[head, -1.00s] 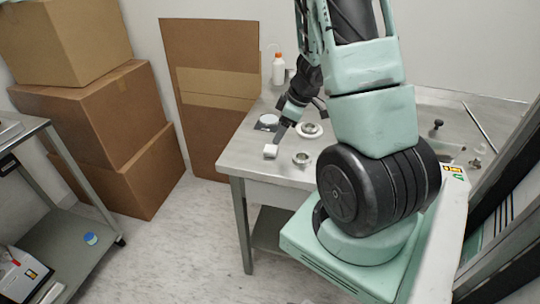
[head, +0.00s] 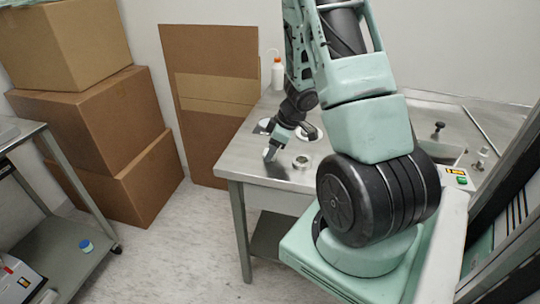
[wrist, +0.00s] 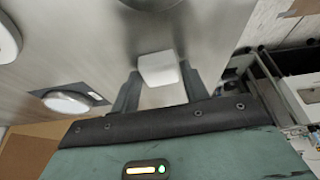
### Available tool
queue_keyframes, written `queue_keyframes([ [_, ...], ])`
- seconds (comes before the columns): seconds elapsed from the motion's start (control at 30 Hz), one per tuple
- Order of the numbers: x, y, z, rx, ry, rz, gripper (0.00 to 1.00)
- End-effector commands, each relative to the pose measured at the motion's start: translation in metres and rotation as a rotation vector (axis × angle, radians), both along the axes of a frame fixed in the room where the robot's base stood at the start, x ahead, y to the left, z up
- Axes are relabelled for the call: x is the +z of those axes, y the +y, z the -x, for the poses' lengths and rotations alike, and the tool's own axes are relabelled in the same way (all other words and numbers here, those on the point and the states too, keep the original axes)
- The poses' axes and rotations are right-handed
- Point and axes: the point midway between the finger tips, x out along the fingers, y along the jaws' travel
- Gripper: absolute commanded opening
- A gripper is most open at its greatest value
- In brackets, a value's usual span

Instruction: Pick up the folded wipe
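The folded wipe (wrist: 158,68) is a small white block on the metal table (head: 238,160) near its left front part. In the wrist view it sits between the tips of my gripper's two dark fingers (wrist: 160,78), with a narrow gap on each side. My gripper (head: 270,154) is open and points down at the tabletop. In the head view it mostly hides the wipe. Whether the fingertips touch the table cannot be told.
A small metal ring-shaped piece (head: 302,162) stands close to the right of my gripper. A round white disc on a dark square (wrist: 66,101) lies beside the left finger. A white bottle with an orange cap (head: 278,74) stands behind. Cardboard boxes (head: 90,115) are stacked left.

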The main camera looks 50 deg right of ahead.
Motion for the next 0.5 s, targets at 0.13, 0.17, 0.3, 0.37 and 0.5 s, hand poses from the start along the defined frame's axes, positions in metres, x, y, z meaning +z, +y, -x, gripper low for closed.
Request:
queue_keyframes([
  [0.13, 0.0, 0.0, 0.0, 0.0, 0.0, 0.0, 0.16],
  [0.17, 0.0, 0.0, 0.0, 0.0, 0.0, 0.0, 0.16],
  [0.3, 0.0, 0.0, 0.0, 0.0, 0.0, 0.0, 0.16],
  [0.37, 0.001, 0.0, 0.0, 0.001, 0.0, 0.0, 0.16],
  [0.5, 0.014, 0.0, -0.001, 0.001, -0.002, 0.001, 0.16],
])
